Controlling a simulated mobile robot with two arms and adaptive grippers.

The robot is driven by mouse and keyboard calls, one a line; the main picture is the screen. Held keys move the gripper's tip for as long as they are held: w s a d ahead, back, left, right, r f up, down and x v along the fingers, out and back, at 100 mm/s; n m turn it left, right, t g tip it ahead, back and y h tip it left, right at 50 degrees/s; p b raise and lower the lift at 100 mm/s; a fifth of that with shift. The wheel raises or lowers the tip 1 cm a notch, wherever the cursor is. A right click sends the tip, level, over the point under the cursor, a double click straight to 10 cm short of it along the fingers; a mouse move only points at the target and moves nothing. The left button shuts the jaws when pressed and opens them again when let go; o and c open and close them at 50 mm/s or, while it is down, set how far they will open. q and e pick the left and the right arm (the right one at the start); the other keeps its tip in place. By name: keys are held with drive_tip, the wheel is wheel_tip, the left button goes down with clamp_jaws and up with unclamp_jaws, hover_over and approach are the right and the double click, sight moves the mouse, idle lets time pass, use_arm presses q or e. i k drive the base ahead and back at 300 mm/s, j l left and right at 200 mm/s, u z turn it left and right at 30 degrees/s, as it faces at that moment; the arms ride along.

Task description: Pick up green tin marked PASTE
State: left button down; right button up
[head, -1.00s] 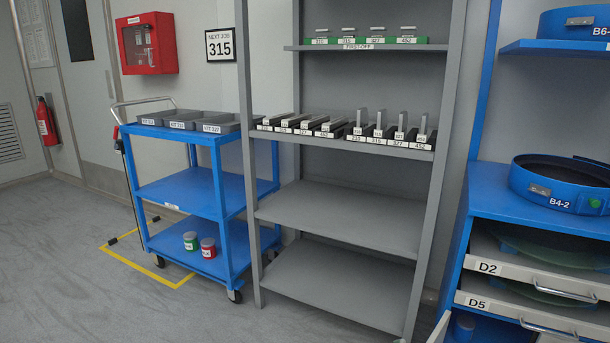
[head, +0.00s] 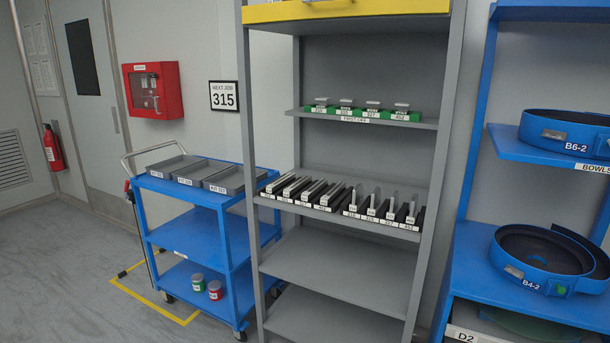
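A small green tin (head: 198,283) with a pale lid and a white label stands upright on the bottom shelf of the blue cart (head: 190,283), near its right end. Its label is too small to read. A red tin (head: 215,290) with a pale lid stands just to its right, a little nearer. Neither of my grippers shows in the head view.
A grey shelf rack (head: 246,200) stands right of the cart, its upright close to the tins' side. Grey trays (head: 172,166) sit on the cart's top. A blue cabinet with bowls (head: 548,262) is at the right.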

sight(200, 286)
drive_tip(key=i+j, duration=0.25)
drive_tip(key=j, duration=0.15)
drive_tip(key=i+j+z, duration=0.15)
drive_tip(key=j, duration=0.2)
drive_tip(key=i+j, duration=0.25)
drive_tip(key=j, duration=0.2)
drive_tip(key=i+j+z, duration=0.15)
drive_tip(key=j, duration=0.25)
drive_tip(key=i+j, duration=0.25)
drive_tip(key=j, duration=0.2)
drive_tip(key=i+j+z, duration=0.15)
drive_tip(key=j, duration=0.25)
drive_tip(key=i+j, duration=0.2)
drive_tip(key=j, duration=0.25)
drive_tip(key=i+j+z, duration=0.15)
drive_tip(key=j, duration=0.3)
